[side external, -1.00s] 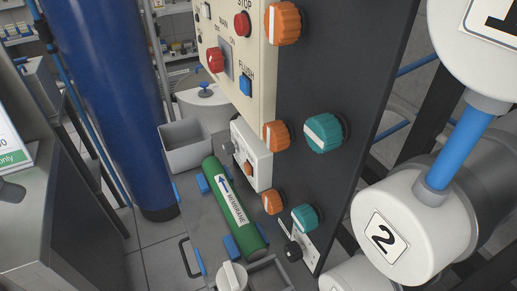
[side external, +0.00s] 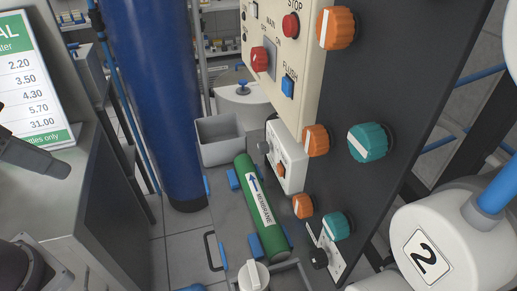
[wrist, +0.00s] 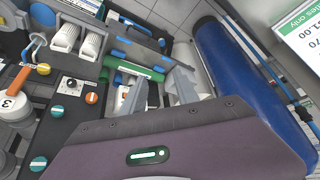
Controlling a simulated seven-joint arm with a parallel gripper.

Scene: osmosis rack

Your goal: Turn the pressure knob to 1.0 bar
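A dark panel carries several round knobs, and no pressure label is legible. A small black knob (side external: 320,259) sits on a pale plate at the panel's bottom; it also shows in the wrist view (wrist: 71,83). Teal knobs (side external: 368,142) (side external: 336,226) and orange knobs (side external: 335,28) (side external: 315,140) (side external: 303,206) have white pointer bars. My gripper (wrist: 158,82) shows in the wrist view with its two grey fingers apart, open and empty. It is apart from the knobs, which lie left of it in that view.
A green membrane tube (side external: 261,209) lies on the grey bench beside the panel. A grey bin (side external: 222,142) and a tall blue cylinder (side external: 160,100) stand behind. White vessel 2 (side external: 432,251) is at right, and a price sign (side external: 33,75) at left.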

